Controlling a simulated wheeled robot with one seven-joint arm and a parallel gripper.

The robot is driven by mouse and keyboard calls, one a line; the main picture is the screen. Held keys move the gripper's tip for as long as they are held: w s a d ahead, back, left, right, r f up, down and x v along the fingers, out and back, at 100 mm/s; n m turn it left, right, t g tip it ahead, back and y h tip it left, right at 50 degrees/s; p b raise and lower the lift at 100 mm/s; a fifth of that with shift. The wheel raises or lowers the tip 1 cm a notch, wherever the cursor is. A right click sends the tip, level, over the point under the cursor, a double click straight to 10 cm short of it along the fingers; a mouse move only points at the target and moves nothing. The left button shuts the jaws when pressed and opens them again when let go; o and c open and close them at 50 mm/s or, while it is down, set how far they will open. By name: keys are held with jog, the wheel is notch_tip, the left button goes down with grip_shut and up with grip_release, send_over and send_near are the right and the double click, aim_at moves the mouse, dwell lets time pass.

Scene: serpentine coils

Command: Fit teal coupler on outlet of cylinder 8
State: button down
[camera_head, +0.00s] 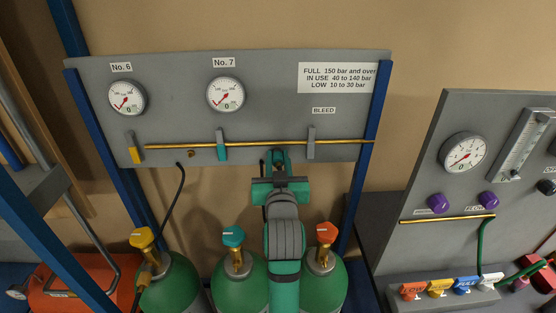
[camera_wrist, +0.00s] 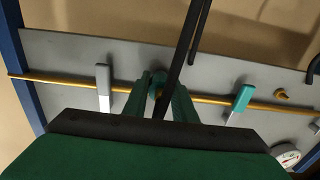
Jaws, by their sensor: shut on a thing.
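My gripper (camera_head: 279,157) is raised in front of the grey panel's lower edge, between the teal lever and the grey lever. In the wrist view its fingers (camera_wrist: 163,95) are shut on a small teal coupler (camera_wrist: 156,86) with a black hose (camera_wrist: 185,45) running from it. Three green cylinders stand below: one with a yellow valve knob (camera_head: 142,237), one with a teal knob (camera_head: 233,236), one with an orange knob (camera_head: 327,233). My arm covers part of the space between the teal-knob and orange-knob cylinders. No number 8 is readable on any cylinder.
The panel (camera_head: 270,120) carries gauges No. 6 (camera_head: 127,97) and No. 7 (camera_head: 226,94), a brass pipe (camera_head: 345,141), a yellow lever (camera_head: 134,148), a teal lever (camera_head: 221,145) and a grey lever (camera_head: 311,142). A black hose (camera_head: 175,205) links the yellow-knob cylinder upward. A second panel (camera_head: 420,190) stands right.

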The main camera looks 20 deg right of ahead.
aim_at(278, 168)
jog(key=shift+v, duration=2.4)
